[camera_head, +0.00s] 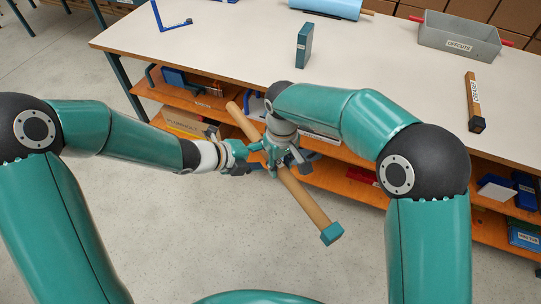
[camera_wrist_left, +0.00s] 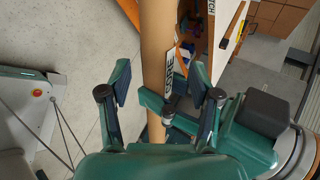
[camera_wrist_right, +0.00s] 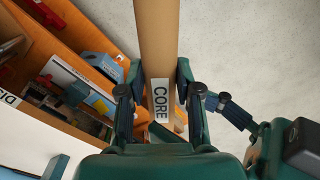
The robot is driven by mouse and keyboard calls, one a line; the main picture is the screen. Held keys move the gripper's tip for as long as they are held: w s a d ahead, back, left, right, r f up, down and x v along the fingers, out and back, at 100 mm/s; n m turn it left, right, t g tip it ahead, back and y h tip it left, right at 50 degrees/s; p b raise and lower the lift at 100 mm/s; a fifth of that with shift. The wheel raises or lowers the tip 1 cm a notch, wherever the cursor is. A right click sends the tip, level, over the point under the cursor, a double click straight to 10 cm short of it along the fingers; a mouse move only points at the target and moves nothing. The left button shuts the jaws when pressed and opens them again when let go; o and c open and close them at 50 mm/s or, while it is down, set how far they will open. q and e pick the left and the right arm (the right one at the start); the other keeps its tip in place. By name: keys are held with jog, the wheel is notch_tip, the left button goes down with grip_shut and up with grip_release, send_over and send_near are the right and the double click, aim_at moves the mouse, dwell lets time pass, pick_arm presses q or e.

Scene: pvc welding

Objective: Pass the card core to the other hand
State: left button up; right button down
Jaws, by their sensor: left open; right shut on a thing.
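The card core is a long brown tube (camera_head: 305,196) with a teal block at its lower end and a white label reading CORE. It is held tilted in the air in front of the bench. My right gripper (camera_head: 278,152) is shut on it near its middle; the right wrist view shows the core (camera_wrist_right: 157,40) between the right fingers (camera_wrist_right: 158,88). My left gripper (camera_head: 246,158) is close beside the right one, open. In the left wrist view the core (camera_wrist_left: 157,50) passes between the spread left fingers (camera_wrist_left: 160,88), with gaps at the sides.
The white bench top (camera_head: 220,50) lies behind, with orange shelves (camera_head: 350,180) below. On it are a teal upright block (camera_head: 304,45), a grey OFFCUTS bin (camera_head: 458,38), a labelled brown bar (camera_head: 474,100), a blue roll (camera_head: 326,8) and a blue angle piece (camera_head: 170,18). The floor in front is clear.

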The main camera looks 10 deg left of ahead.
aim_at(268, 157)
pick_arm(q)
jog(key=shift+x, duration=1.55)
grip_shut()
pick_arm(e)
jog(key=c, duration=0.7)
grip_release()
